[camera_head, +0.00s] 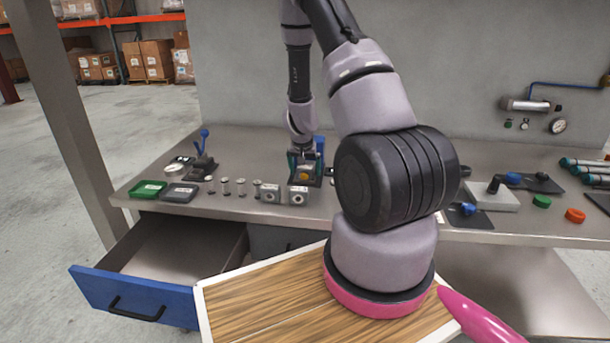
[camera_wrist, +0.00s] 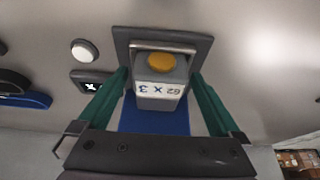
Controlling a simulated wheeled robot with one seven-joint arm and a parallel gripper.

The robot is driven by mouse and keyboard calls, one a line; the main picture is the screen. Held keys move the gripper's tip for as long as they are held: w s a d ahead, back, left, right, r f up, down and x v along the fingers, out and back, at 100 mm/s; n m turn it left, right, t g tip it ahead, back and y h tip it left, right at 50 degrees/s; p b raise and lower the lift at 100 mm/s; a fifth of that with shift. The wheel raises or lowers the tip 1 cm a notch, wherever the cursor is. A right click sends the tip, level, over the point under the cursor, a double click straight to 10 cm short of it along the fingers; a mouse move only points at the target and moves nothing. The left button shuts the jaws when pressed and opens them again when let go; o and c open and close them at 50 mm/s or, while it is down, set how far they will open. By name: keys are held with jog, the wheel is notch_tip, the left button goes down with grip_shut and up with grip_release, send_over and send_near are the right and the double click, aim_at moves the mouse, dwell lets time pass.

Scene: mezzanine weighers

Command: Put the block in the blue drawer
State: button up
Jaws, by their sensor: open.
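A grey block-like piece (camera_wrist: 168,98) with a yellow round top and a white label reading "62 x 3" upside down is in the wrist view, on a dark base plate (camera_wrist: 121,40). In the head view its yellow spot (camera_head: 304,176) shows under my gripper (camera_head: 305,165). My gripper is open, its green fingers (camera_wrist: 160,95) on either side of the piece; I cannot tell if they touch it. Two grey metal blocks with round holes (camera_head: 270,193) (camera_head: 298,195) stand on the bench just in front. The blue drawer (camera_head: 140,296) is pulled open at lower left; its visible inside is empty.
The bench (camera_head: 340,205) holds green (camera_head: 148,189) and grey (camera_head: 180,193) trays, several small metal cylinders (camera_head: 225,186) and a blue-handled clamp (camera_head: 203,150) at left. A green cap (camera_head: 541,201) and an orange cap (camera_head: 575,215) lie at right.

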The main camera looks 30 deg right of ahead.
grip_shut()
jog(key=shift+r, duration=0.1)
